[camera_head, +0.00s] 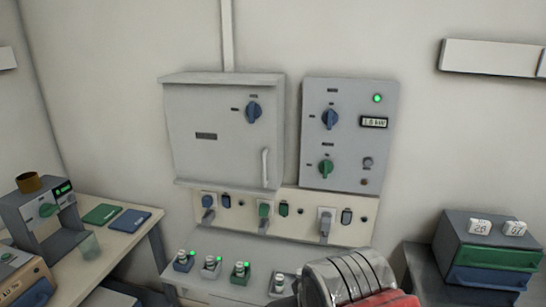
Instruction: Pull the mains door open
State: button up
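The mains door is most likely the closed front of the grey wall cabinet (208,155), which has a blue rotary knob (254,109) at its upper right. A pale vertical bar handle (265,168) sits at the door's lower right. The door looks shut flush with the cabinet. A ribbed grey and red part of my arm shows at the bottom, below and to the right of the cabinet. My gripper's fingers are not visible, and nothing is seen touching the handle.
A grey panel (347,165) with knobs, a display and a green light hangs right of the cabinet. A socket strip (280,222) with plugs runs below. Small devices stand on a shelf under it. A table (120,240) is at left, stacked boxes (489,258) at right.

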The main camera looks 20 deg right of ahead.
aim_at(215, 145)
jog(key=u, duration=0.15)
jog(key=i, duration=1.05)
jog(key=u, duration=0.55)
